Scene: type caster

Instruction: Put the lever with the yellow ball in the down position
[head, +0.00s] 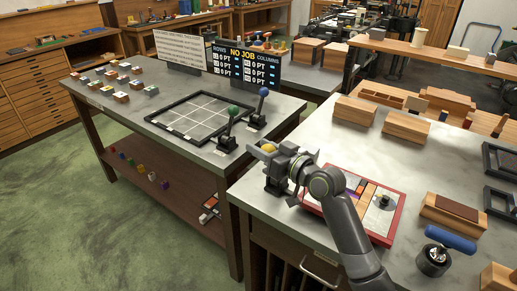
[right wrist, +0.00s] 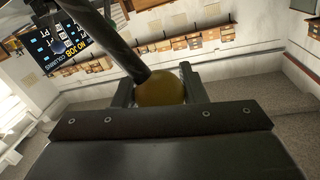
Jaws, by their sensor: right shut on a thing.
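The yellow ball (head: 268,148) is the knob of a dark lever at the near left corner of the right-hand bench. My right gripper (head: 270,152) is shut on this ball. In the right wrist view the yellow ball (right wrist: 160,92) sits between the two fingers (right wrist: 158,85), and the dark lever shaft (right wrist: 108,42) runs from it to the upper left. In the head view the ball stands above the lever's dark base (head: 274,184); my gripper and wrist partly hide the shaft. My left gripper is not in view.
A green-ball lever (head: 233,111) and a blue-ball lever (head: 263,92) stand on the left table beside a black grid frame (head: 180,133). A scoreboard (head: 243,62) stands behind them. A red-edged tray (head: 398,218) lies under my right arm. Wooden blocks lie farther right.

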